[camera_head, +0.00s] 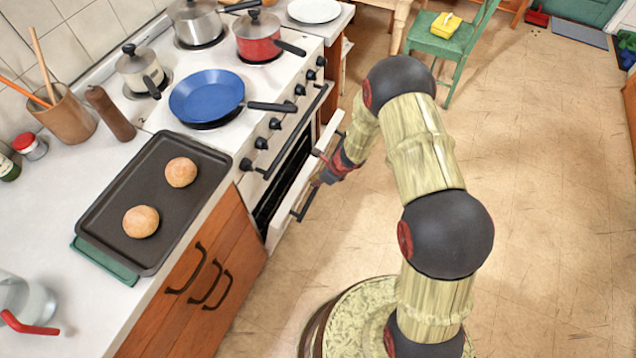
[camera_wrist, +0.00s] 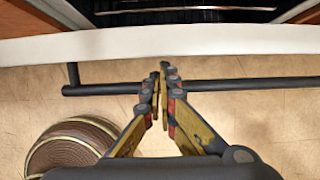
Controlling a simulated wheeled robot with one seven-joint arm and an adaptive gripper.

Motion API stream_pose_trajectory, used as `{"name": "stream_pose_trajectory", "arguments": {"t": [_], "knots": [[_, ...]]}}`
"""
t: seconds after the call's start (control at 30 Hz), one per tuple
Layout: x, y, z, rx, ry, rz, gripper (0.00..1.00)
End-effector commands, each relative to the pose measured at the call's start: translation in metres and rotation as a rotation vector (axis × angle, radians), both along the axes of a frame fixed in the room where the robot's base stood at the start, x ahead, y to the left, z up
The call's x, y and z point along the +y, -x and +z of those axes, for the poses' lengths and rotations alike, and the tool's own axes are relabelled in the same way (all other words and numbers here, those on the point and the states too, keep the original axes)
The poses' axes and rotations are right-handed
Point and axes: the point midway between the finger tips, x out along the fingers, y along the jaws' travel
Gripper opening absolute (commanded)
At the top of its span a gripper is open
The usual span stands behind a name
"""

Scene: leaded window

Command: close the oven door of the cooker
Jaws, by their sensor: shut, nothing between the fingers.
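The white cooker (camera_head: 265,140) stands against the left wall with knobs along its front. Its oven door (camera_head: 300,185) is partly open, tilted out from the front, with a dark gap into the oven behind it. A dark bar handle (camera_head: 305,203) runs along the door's outer side. My gripper (camera_head: 318,180) is at the door's upper edge, near the middle of its width. In the wrist view the fingers (camera_wrist: 163,68) are together and empty, over the handle (camera_wrist: 230,86) and close to the white door edge (camera_wrist: 160,43). I cannot tell whether they touch the door.
A baking tray with two buns (camera_head: 110,195) lies on the worktop above wooden cupboards (camera_head: 200,275). A blue pan (camera_head: 205,95), a red pot (camera_head: 258,38) and other pots stand on the hob. A green chair (camera_head: 450,45) stands behind. The floor to the right is clear.

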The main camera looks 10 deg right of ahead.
Motion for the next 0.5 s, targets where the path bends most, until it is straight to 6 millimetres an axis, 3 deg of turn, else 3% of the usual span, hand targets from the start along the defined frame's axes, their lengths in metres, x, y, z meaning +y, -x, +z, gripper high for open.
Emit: {"name": "stream_pose_trajectory", "arguments": {"t": [0.17, 0.5], "knots": [[0.003, -0.002, 0.002, 0.000, 0.000, 0.001, 0.00], [0.047, -0.034, 0.016, -0.002, 0.000, 0.003, 0.00]]}}
